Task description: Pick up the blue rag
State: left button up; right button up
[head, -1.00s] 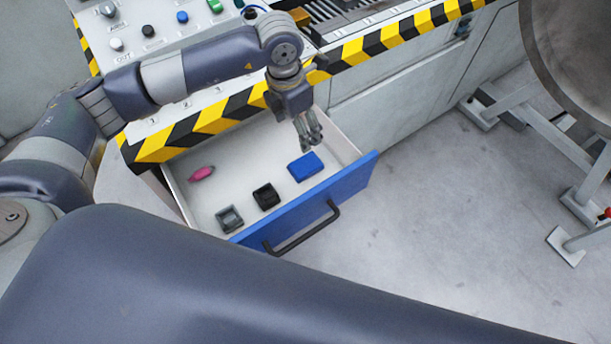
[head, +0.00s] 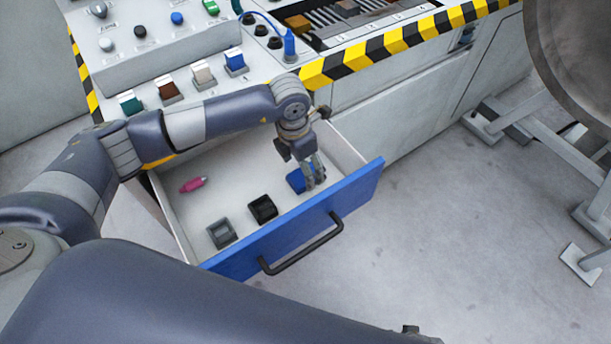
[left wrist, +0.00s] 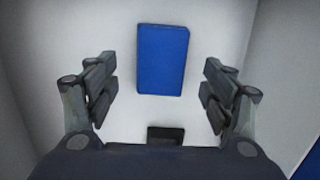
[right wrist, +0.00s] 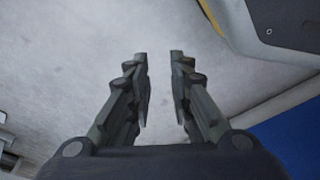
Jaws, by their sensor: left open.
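The blue rag (head: 296,181) is a flat folded block lying on the floor of the open drawer (head: 213,163), near its right end. My left gripper (head: 318,184) is down in the drawer over the rag and partly hides it in the head view. In the left wrist view the whole rag (left wrist: 163,60) shows ahead of the fingers, roughly centred between them. My left gripper (left wrist: 160,92) is open and empty, its fingers apart on either side. My right gripper (right wrist: 161,60) shows in the right wrist view, its fingers parted with nothing between them, over grey floor.
In the drawer are a pink object (head: 193,184), a grey holder (head: 221,233) and a black holder (head: 263,208). The blue drawer front (head: 348,200) has a black handle (head: 301,246). A control panel with a striped edge (head: 390,44) stands behind the drawer.

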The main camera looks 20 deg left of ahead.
pick_arm(q)
jog(key=f, duration=0.2)
jog(key=shift+w+d+f, duration=0.2)
jog(key=shift+f, duration=0.45)
jog(key=c, duration=1.1)
jog(key=shift+o, duration=0.2)
pick_arm(e)
jog(key=shift+w+r, duration=0.3)
jog(key=shift+r, duration=0.15)
pick_arm(q)
jog(key=shift+r, duration=0.1)
